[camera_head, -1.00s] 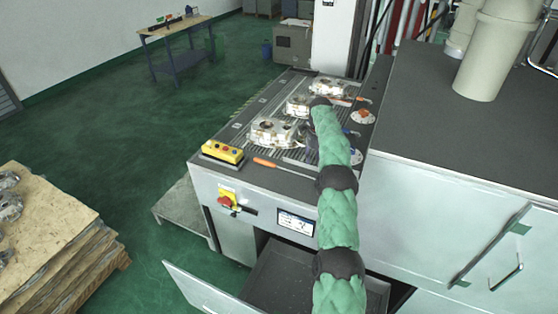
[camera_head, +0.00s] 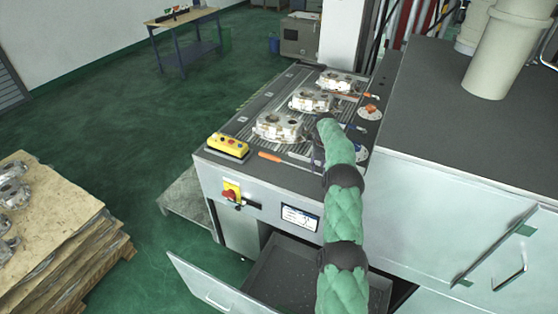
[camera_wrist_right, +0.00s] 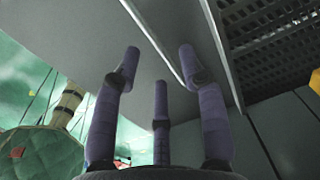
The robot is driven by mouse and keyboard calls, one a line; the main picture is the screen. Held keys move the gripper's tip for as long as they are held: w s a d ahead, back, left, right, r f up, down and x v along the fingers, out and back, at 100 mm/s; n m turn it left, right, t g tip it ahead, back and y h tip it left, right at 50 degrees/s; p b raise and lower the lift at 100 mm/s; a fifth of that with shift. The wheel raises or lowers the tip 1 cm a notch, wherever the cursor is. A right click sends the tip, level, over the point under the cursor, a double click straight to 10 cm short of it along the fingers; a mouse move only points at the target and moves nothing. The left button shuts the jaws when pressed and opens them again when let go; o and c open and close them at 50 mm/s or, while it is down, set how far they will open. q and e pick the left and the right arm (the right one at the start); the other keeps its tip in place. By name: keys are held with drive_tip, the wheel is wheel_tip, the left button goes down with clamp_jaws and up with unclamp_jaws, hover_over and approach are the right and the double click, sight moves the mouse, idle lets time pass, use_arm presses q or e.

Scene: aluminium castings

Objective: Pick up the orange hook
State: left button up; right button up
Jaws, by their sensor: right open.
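In the head view, a tool with an orange handle (camera_head: 269,156) lies at the front edge of the grey worktop, and its thin part runs right toward my arm. Another orange-handled tool (camera_head: 369,97) lies at the back right, beside the farthest casting. I cannot tell which one is the hook. My right gripper (camera_head: 318,151) is over the worktop's right front part, right of the front tool and partly hidden by my green-sleeved arm. In the right wrist view, its purple fingers (camera_wrist_right: 160,64) are spread, with nothing between them. My left gripper is out of view.
Three aluminium castings (camera_head: 282,125) stand in a row on the ribbed worktop (camera_head: 258,108). A yellow button box (camera_head: 228,146) sits at the front left corner. Round discs with orange parts (camera_head: 369,112) lie at right. An open drawer (camera_head: 290,275) is below; a tall cabinet (camera_head: 450,130) stands at right.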

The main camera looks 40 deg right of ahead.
drive_tip(key=shift+f, duration=1.3)
clamp_jaws()
drive_tip(key=shift+r, duration=0.15)
